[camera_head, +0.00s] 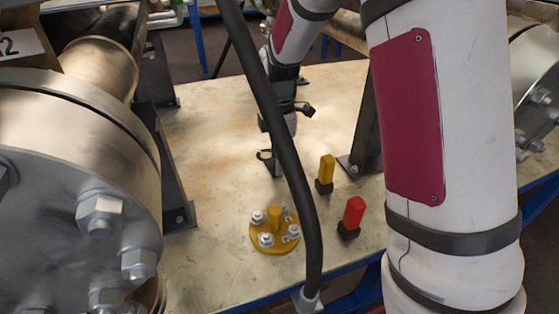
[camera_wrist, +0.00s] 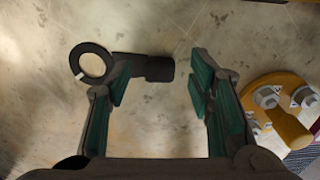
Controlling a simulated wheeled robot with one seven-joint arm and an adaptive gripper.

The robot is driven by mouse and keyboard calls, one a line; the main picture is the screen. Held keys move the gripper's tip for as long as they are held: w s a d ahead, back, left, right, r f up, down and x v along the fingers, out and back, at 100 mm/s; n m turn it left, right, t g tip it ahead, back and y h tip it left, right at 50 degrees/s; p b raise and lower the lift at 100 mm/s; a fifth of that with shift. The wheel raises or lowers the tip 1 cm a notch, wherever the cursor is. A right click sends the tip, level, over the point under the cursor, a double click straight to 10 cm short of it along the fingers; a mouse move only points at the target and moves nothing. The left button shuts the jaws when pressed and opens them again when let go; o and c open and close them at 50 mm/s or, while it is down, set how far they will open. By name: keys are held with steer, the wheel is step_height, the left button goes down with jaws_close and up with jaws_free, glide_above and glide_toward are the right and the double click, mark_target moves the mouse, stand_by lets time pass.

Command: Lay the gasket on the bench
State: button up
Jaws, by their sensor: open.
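The gasket is a dark ring with a stubby dark tab. In the wrist view the gasket (camera_wrist: 76,60) is at upper left, its tab reaching right between my fingertips. My gripper (camera_wrist: 160,88) is open, with green-padded fingers spread. The left finger overlaps the tab's near side; I cannot tell whether they touch. In the head view the gasket (camera_head: 264,155) shows small, at or just above the bench surface, below my gripper (camera_head: 285,118). The bench (camera_head: 215,125) has a pale, stained top.
A yellow flange (camera_head: 274,234) with bolts stands on the bench, also at right in the wrist view (camera_wrist: 290,112). A yellow peg (camera_head: 326,172) and a red peg (camera_head: 352,215) stand nearby. A large flanged vessel (camera_head: 70,190) is at left. Bench left of my gripper is clear.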

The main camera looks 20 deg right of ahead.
step_height(320, 180, up, 10)
steer(key=f+p, duration=0.1)
steer(key=p, duration=0.2)
steer(key=s+r+m, duration=0.4)
steer(key=s+r, duration=0.3)
steer(key=s, duration=0.1)
steer(key=s+a+r+m, duration=0.1)
steer(key=s+m, duration=1.3)
steer(key=s, duration=1.4)
steer(key=shift+s+r, duration=0.4)
steer(key=shift+r, duration=0.2)
steer(key=shift+a, duration=0.1)
step_height(320, 180, up, 31)
steer(key=t+p, duration=0.4)
steer(key=p, duration=2.5)
steer(key=shift+d, duration=0.25)
